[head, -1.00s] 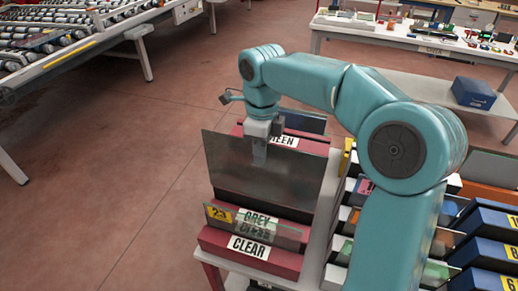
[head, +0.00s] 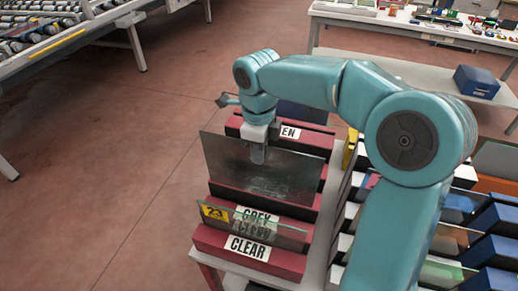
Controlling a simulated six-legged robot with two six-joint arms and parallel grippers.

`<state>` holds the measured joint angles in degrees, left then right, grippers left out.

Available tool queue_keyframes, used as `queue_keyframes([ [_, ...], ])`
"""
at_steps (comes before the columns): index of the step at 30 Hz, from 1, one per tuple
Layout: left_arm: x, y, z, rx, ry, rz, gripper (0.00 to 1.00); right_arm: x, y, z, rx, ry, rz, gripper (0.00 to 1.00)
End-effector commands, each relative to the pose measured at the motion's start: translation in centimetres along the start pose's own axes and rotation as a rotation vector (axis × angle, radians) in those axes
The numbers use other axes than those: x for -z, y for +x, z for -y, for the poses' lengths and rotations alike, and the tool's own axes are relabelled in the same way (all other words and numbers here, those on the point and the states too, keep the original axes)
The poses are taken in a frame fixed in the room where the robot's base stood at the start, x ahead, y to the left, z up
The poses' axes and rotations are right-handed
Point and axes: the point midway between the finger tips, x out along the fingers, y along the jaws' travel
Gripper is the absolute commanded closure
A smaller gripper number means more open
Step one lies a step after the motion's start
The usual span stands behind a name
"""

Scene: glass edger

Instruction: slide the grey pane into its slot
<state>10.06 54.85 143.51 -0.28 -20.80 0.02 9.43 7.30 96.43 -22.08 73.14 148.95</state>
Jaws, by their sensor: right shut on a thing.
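The grey pane (head: 225,157) is a dark, see-through sheet standing upright over the red slotted rack. My right gripper (head: 257,152) points down and is shut on its top edge near the middle. The pane's lower edge meets the red block labelled GREY (head: 250,216); I cannot tell how deep it sits in the slot. The block behind has a label ending in EN (head: 290,132), partly hidden by my gripper. My left gripper is not in view.
A clear pane with a yellow tag (head: 214,212) stands between the GREY and CLEAR (head: 248,248) blocks. Dark blue boxes (head: 490,252) and coloured panes crowd the right side. A roller conveyor (head: 50,40) is at the upper left. The floor on the left is free.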

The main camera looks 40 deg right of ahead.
Motion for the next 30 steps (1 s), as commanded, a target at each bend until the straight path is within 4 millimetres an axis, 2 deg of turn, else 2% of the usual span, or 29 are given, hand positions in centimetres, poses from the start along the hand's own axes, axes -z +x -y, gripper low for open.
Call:
queue_keyframes([
  [8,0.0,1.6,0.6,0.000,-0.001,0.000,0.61,0.0,1.9,-0.1,0.001,0.001,0.002,1.00],
  [30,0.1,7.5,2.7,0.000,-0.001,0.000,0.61,-0.1,9.6,-0.1,0.001,0.001,0.002,1.00],
])
